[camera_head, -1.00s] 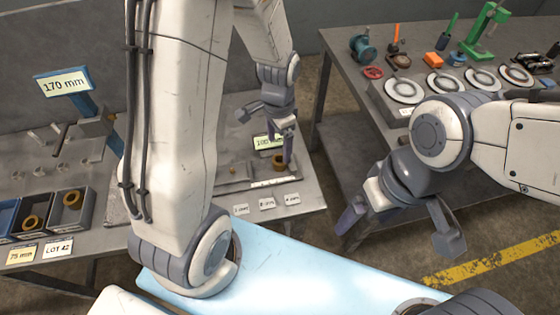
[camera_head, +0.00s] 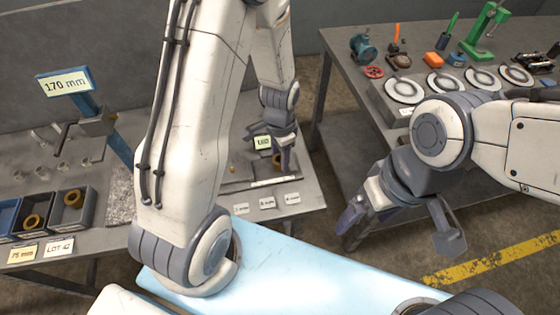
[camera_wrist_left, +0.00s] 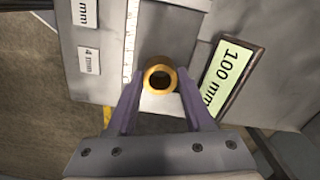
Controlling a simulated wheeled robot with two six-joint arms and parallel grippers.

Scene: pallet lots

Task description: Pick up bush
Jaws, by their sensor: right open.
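The bush, a brass-coloured ring, stands on the left bench. It shows in the head view (camera_head: 277,160) and in the left wrist view (camera_wrist_left: 160,88), where its bore faces the camera. My left gripper (camera_head: 283,168) is over the bench at the bush. In the left wrist view its two purple fingers (camera_wrist_left: 160,80) lie on either side of the bush, apart from each other; whether they touch it is hard to tell. My right gripper (camera_head: 402,222) is open and empty, away from the bench.
A green 100 mm sign (camera_wrist_left: 228,75) stands close beside the bush. Bins with more brass rings (camera_head: 72,198) and a 170 mm sign (camera_head: 67,84) are at the left. A second bench (camera_head: 335,55) holds rings and tools.

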